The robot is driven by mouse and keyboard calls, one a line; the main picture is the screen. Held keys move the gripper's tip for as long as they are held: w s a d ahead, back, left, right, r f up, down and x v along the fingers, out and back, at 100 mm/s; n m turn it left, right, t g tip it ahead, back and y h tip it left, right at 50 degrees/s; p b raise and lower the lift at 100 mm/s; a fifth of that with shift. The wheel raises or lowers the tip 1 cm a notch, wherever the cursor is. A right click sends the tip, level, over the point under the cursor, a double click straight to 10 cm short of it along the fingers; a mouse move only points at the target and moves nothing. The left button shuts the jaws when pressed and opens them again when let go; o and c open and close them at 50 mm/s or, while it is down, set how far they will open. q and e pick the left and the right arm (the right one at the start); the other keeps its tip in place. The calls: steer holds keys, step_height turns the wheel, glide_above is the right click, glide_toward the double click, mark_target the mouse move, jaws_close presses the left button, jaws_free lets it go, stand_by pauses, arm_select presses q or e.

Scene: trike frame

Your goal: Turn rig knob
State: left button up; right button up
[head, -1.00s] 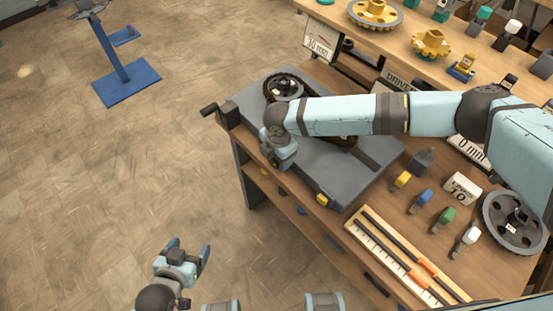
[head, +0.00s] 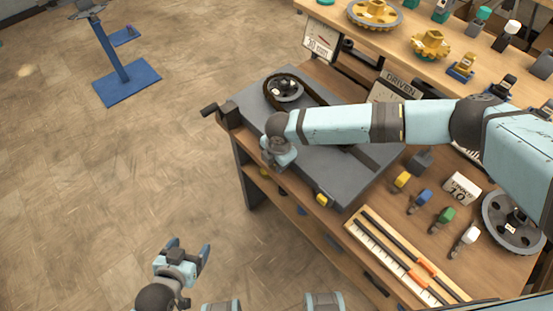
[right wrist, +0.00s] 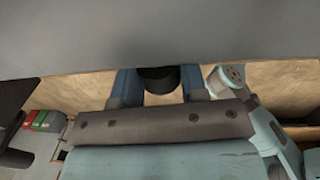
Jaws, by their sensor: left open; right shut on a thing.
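The grey rig (head: 345,170) lies on the wooden bench, with a dark chain loop (head: 268,90) around a toothed wheel (head: 285,88) on top. My right gripper (head: 279,158) is at the rig's front edge and hides the knob in the head view. In the right wrist view, the dark round rig knob (right wrist: 159,78) sits between the two blue fingers, which are shut on it. My left gripper (head: 187,256) is open and empty over the floor, well away from the bench.
A black crank handle (head: 210,110) sticks out at the rig's left corner. A yellow-tipped part (head: 321,199) sits on the front edge. Coloured pegs, a grey wheel (head: 514,221) and a ruler tray (head: 404,262) lie to the right.

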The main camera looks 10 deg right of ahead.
steer(key=shift+s+t+y+p, duration=0.1)
steer(key=shift+t+y+p, duration=0.3)
steer(key=shift+t+y, duration=0.45)
steer(key=o, duration=0.9)
steer(key=v, duration=1.4)
steer(key=shift+s+a+f, duration=0.1)
steer(key=shift+s, duration=0.1)
